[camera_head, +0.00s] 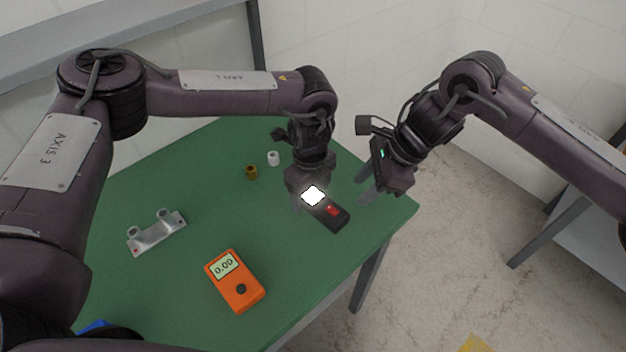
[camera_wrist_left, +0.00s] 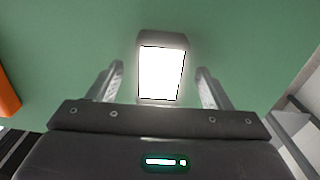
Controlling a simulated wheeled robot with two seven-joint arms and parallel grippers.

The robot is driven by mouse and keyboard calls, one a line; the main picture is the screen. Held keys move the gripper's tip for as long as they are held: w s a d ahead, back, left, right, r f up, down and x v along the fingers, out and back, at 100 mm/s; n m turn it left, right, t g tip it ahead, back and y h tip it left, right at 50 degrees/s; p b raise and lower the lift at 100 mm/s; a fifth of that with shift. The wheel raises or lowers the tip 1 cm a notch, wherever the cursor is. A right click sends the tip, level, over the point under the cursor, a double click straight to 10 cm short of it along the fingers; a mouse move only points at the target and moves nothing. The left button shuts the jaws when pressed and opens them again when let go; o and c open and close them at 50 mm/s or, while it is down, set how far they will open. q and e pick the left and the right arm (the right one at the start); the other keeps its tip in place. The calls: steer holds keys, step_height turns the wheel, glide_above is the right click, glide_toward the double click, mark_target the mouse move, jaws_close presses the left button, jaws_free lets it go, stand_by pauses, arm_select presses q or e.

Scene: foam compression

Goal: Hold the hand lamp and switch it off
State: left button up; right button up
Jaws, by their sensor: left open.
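The hand lamp (camera_head: 334,216) is a small dark block with a red switch (camera_head: 332,210) on top and a bright white lit face at its far end. It lies on the green table near the right edge. My left gripper (camera_head: 311,207) is open above the lamp's lit end. In the left wrist view the glowing lamp (camera_wrist_left: 162,72) sits between the two open fingers (camera_wrist_left: 158,85), with a gap on each side. My right gripper (camera_head: 366,192) is to the right of the lamp, near the table's right edge, with its fingers apart and nothing between them.
On the green table (camera_head: 190,290) are an orange meter (camera_head: 236,282) reading 0.00, a metal bracket (camera_head: 156,232), a brass cylinder (camera_head: 251,172) and a white cylinder (camera_head: 273,158). A blue object (camera_head: 94,327) shows at the lower left. The table's right edge is close to the lamp.

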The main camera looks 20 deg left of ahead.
arm_select(q)
steer(key=shift+f, duration=0.45)
steer(key=shift+c, duration=0.2)
